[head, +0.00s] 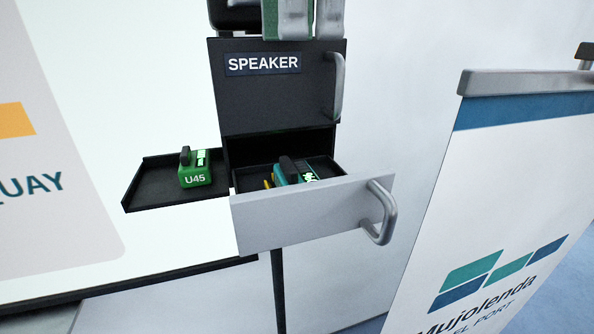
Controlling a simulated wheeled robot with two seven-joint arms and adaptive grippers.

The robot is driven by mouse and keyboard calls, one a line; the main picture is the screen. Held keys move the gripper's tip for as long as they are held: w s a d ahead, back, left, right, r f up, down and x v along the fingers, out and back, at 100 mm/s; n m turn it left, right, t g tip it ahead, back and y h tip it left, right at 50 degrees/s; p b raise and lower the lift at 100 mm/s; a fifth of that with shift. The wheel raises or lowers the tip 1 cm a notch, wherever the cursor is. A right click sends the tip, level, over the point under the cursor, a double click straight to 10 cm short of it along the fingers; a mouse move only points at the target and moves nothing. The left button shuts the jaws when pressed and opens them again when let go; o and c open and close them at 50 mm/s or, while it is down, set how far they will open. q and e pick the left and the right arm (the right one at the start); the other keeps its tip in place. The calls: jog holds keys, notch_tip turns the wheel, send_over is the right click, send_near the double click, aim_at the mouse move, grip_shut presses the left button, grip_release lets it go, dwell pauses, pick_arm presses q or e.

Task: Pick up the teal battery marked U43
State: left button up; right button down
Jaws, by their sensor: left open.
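A teal battery (305,171) with a dark grip on top lies in the open drawer (290,217) of the black cabinet. The drawer's grey front hides its lower part, and no marking U43 can be read on it. A green battery marked U45 (195,171) stands on a black tray (150,196) to the left, outside the drawer. I make out neither of my grippers in this view, and nothing is touching the teal battery.
The drawer's grey handle (383,213) sticks out to the right. Above is a closed front labelled SPEAKER (264,64). Something yellow (268,182) shows beside the teal battery. Green and grey objects are cut off at the top. A white banner (500,190) stands at the right.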

pick_arm(q)
jog(key=b, duration=0.3)
send_over(291, 162)
jog(key=shift+d+f, duration=0.2)
jog(key=shift+f, duration=1.85)
jog(key=shift+d+f, duration=0.15)
jog(key=shift+f, duration=2)
jog(key=shift+f, duration=0.15)
jog(key=shift+a+f+b, duration=0.2)
jog(key=shift+f+b, duration=0.1)
jog(key=shift+f, duration=0.45)
jog(key=shift+a+f+b, duration=0.15)
jog(key=shift+f+b, duration=0.1)
jog(key=shift+f, duration=0.45)
jog(key=shift+s+f, duration=0.1)
jog(key=shift+f, duration=0.9)
jog(key=shift+c, duration=0.4)
